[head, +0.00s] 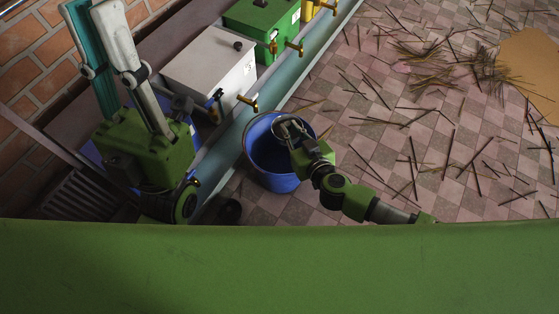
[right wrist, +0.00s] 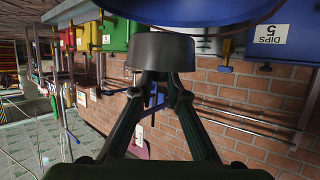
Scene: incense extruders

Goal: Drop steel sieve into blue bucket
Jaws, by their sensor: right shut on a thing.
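The blue bucket (head: 262,172) stands on the tiled floor beside the trough; part of it fills the top of the right wrist view (right wrist: 200,10). My right gripper (head: 296,138) is over the bucket's upper right side. In the right wrist view my right gripper (right wrist: 163,78) is shut on the steel sieve (right wrist: 162,50), a dark grey, short, round piece. The sieve shows in the head view as a grey ring (head: 289,126) over the bucket opening. My left arm (head: 150,145) is at the left, apart from the bucket; its finger state is unclear.
A white tank (head: 205,62) and a green tank (head: 258,20) with brass taps stand along the brick wall. A pale trough edge (head: 285,75) runs in front of them. Several incense sticks (head: 420,115) lie scattered over the floor at right. A tan patch (head: 532,75) lies far right.

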